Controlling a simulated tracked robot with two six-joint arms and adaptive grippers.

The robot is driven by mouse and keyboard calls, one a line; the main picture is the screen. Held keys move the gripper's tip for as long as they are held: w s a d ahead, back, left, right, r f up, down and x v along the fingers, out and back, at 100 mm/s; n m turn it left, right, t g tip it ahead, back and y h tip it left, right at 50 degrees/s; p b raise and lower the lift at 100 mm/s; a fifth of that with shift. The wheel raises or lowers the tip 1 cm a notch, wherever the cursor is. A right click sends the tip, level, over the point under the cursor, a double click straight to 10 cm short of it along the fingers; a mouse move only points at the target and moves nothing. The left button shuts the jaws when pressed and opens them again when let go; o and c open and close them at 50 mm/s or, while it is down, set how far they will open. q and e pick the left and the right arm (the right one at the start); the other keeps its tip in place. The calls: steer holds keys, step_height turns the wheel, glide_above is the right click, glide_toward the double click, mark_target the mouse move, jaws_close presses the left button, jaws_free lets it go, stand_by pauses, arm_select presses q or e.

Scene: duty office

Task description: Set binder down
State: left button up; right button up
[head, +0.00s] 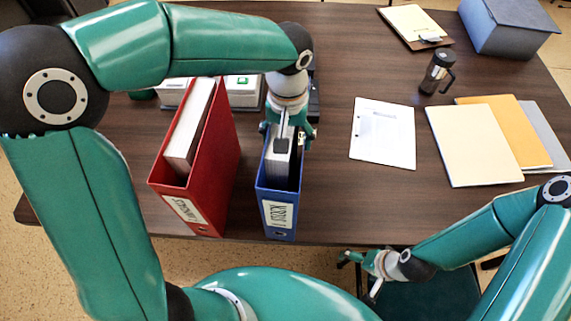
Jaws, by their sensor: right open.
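A blue binder (277,211) with a white spine label stands upright at the table's front edge. A red binder (212,150) with a labelled spine stands upright to its left, a gap between them. My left gripper (290,138) is at the top of the blue binder, its fingers around the upper part. The arm and wrist hide part of it, so I cannot tell whether the fingers are closed on the binder. My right gripper (357,279) is open and empty, low in front of the table edge and to the right of the blue binder.
The dark wooden table (330,205) is bare right of the blue binder. A paper sheet (383,133), cream folder (472,145), orange folder (520,130), black mug (437,72), clipboard (415,25) and blue box (507,25) lie right. White-topped items (243,90) stand behind the binders.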

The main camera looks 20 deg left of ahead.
arm_select(q)
steer(key=c, duration=0.8)
steer(key=shift+w+r, duration=0.1)
steer(key=shift+c, duration=1)
steer(key=shift+r, duration=0.1)
